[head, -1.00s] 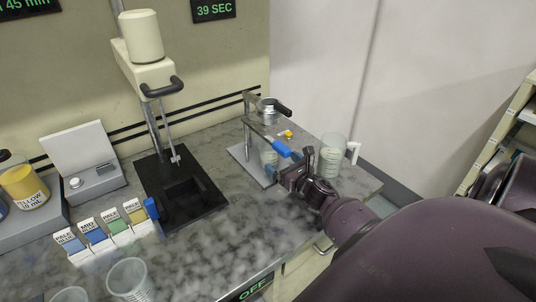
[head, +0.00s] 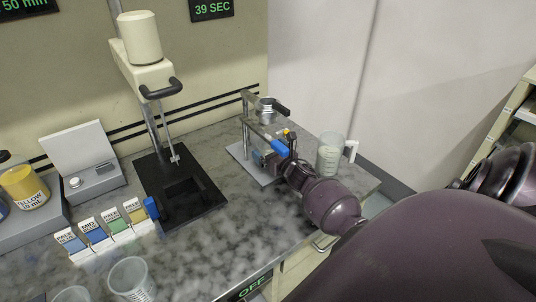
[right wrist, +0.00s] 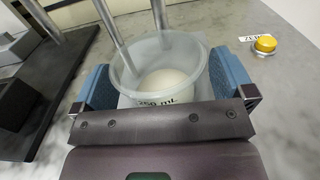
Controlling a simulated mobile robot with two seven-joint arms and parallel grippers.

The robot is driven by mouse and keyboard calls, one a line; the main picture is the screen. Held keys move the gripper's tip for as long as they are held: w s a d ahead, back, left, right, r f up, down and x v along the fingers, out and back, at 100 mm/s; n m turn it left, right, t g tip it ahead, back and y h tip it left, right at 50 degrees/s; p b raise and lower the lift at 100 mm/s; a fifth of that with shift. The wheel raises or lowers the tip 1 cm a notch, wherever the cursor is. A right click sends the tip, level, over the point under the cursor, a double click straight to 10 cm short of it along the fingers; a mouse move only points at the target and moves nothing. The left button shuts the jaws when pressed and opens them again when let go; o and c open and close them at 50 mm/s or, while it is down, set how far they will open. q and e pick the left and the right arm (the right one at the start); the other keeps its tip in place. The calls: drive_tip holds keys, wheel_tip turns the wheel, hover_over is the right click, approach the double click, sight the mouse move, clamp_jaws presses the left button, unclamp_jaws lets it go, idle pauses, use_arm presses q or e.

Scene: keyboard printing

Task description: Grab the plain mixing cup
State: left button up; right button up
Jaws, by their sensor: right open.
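In the right wrist view a translucent cup (right wrist: 158,42) marked "250 mL", with pale contents, stands upright between the blue finger pads of my right gripper (right wrist: 165,82). The jaws are open, one pad on each side of the cup. In the head view my right gripper (head: 270,153) is low at the small metal stand (head: 246,125), and it mostly hides this cup. A clear jug with a white handle (head: 329,154) stands just right of my gripper. Two empty-looking clear cups (head: 131,279) (head: 72,295) stand at the front left. My left gripper is not in view.
A metal pot with a black handle (head: 266,110) sits at the stand's top. A yellow button (right wrist: 265,44) is right of the cup. A mixer with a black base (head: 205,205), a colour-card rack (head: 120,237) and a yellow jar (head: 24,187) are left. The front-middle counter is clear.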

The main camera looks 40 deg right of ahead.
drive_tip(key=c, duration=0.8)
drive_tip(key=shift+r, duration=0.1)
